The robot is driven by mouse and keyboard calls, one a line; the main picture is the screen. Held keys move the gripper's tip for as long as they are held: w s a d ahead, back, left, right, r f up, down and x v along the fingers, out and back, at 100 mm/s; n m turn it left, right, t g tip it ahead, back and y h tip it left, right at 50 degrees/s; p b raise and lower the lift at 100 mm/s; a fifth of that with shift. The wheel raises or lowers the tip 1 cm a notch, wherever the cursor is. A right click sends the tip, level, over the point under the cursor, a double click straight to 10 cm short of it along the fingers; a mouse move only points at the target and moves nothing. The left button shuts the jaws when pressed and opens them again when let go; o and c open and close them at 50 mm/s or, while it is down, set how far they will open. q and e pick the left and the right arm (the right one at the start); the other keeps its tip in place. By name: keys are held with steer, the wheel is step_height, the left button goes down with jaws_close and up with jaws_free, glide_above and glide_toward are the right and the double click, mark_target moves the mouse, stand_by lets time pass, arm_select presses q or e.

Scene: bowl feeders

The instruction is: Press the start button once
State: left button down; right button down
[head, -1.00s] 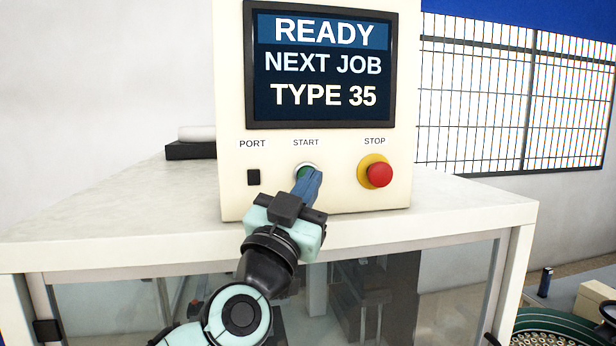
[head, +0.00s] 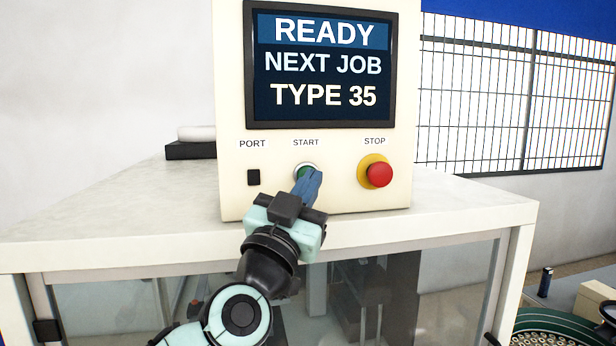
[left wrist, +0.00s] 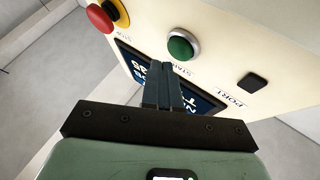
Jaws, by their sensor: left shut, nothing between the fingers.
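The green start button (head: 302,172) has a pale ring and sits under the START label on the cream control box (head: 320,198). My left gripper (head: 313,174) is shut and empty, its blue fingers in front of the button and covering its right part. In the left wrist view the button (left wrist: 181,47) is clear of the closed fingertips (left wrist: 166,68), which point toward the panel close below it. I cannot tell whether the tips touch the panel. The screen (head: 322,65) reads READY, NEXT JOB, TYPE 35. My right gripper is not in view.
The red stop button (head: 379,174) on a yellow base is right of the start button. A black port (head: 253,177) is on its left. The box stands on a pale cabinet top (head: 110,207). A bowl feeder (head: 560,325) is at the lower right.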

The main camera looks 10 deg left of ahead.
arm_select(q)
steer(key=shift+w+a, duration=0.1)
steer(key=shift+w, duration=0.05)
steer(key=shift+w+a, duration=0.1)
steer(key=shift+w, duration=0.2)
